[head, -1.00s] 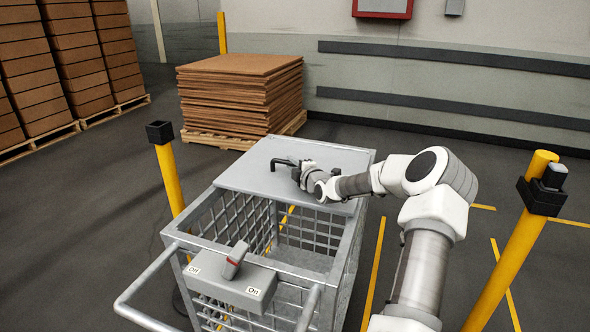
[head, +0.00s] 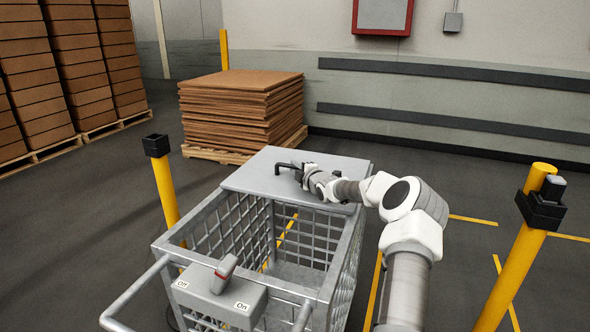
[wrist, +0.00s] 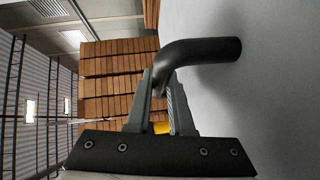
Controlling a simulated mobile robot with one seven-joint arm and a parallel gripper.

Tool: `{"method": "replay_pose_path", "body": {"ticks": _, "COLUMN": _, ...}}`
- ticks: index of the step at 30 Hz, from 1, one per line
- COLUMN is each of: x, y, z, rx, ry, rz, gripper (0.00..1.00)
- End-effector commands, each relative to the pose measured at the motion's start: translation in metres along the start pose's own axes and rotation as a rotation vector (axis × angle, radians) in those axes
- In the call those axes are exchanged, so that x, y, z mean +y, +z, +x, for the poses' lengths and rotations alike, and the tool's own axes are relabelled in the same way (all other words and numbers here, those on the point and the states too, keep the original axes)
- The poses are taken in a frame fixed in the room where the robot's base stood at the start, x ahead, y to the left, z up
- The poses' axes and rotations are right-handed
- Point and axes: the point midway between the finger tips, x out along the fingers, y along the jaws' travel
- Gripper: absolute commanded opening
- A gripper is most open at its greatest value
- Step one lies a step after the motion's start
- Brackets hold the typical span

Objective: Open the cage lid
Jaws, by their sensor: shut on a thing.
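The cage (head: 335,215) is a grey metal mesh box in the middle of the head view. Its flat grey lid (head: 255,180) lies over the far part of the top, and the near part of the top is open. A black bent handle (head: 284,166) sits on the lid; it also shows in the wrist view (wrist: 205,50). My gripper (head: 302,172) is at the handle, and in the wrist view its fingers (wrist: 162,90) are shut on the handle's bent end. The lid's surface fills the right of the wrist view.
A control box (head: 222,290) with a lever and labels stands at the cage's near side, beside a push bar (head: 135,288). Yellow posts stand left (head: 166,190) and right (head: 520,250). Stacked brown sheets (head: 240,110) lie on a pallet behind.

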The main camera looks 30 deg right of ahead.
Motion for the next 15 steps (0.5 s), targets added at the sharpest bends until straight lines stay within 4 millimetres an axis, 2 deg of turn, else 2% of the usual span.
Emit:
{"method": "replay_pose_path", "body": {"ticks": 1, "x": 0.0002, "y": -0.0009, "z": 0.0002, "rx": 0.001, "ry": 0.000, "rz": 0.000, "gripper": 0.00}}
{"method": "replay_pose_path", "body": {"ticks": 2, "x": 0.0002, "y": -0.0009, "z": 0.0002, "rx": 0.001, "ry": 0.000, "rz": 0.000, "gripper": 0.25}}
{"method": "replay_pose_path", "body": {"ticks": 6, "x": 0.0001, "y": -0.0007, "z": 0.0000, "rx": 0.001, "ry": 0.000, "rz": 0.000, "gripper": 0.50}}
{"method": "replay_pose_path", "body": {"ticks": 15, "x": 0.0001, "y": -0.0003, "z": -0.0006, "rx": 0.000, "ry": 0.000, "rz": 0.000, "gripper": 0.50}}
